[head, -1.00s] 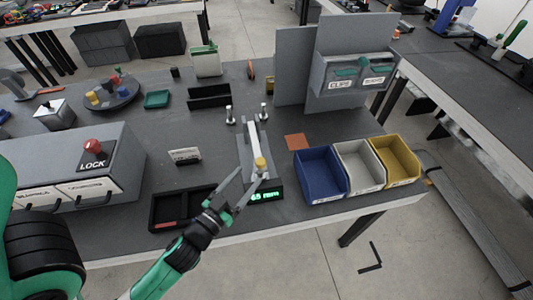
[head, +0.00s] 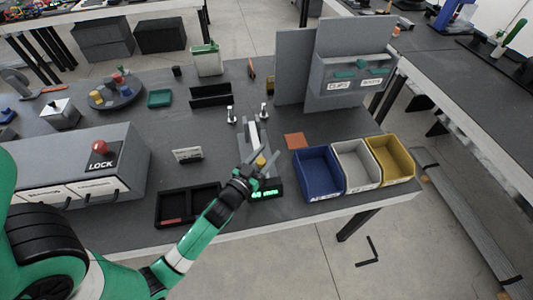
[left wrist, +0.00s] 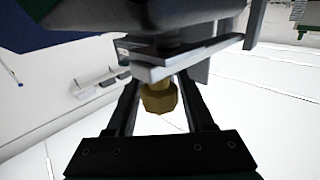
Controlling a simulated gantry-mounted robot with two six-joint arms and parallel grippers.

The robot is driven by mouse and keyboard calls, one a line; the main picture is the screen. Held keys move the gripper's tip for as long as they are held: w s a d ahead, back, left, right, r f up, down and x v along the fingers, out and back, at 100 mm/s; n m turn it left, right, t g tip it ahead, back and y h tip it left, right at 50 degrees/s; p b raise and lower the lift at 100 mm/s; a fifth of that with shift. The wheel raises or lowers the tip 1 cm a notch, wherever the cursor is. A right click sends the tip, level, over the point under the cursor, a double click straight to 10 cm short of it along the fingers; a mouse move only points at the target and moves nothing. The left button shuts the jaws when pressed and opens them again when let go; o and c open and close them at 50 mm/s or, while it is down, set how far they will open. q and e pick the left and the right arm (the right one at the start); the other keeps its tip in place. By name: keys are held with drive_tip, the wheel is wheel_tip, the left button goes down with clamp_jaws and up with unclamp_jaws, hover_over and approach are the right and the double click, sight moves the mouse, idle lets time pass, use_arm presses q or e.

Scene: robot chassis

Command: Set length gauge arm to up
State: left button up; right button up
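The length gauge (head: 252,137) stands near the table's front edge, with a pale arm and a brass-yellow knob (head: 261,160) at its near end. Its green display (head: 265,194) shows a millimetre reading too blurred to read surely. My left gripper (head: 264,164) is at the knob with its fingers apart. In the left wrist view the knob (left wrist: 158,98) sits between the two fingers, with a gap visible on each side. The arm looks lowered along the gauge, but the gripper partly hides it. My right gripper is not in view.
Blue (head: 320,174), white (head: 357,166) and yellow (head: 390,159) bins stand right of the gauge. A black tray (head: 187,205) is to its left, with a small sign (head: 187,155) behind.

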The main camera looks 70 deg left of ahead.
use_arm(q)
clamp_jaws()
idle(1.1)
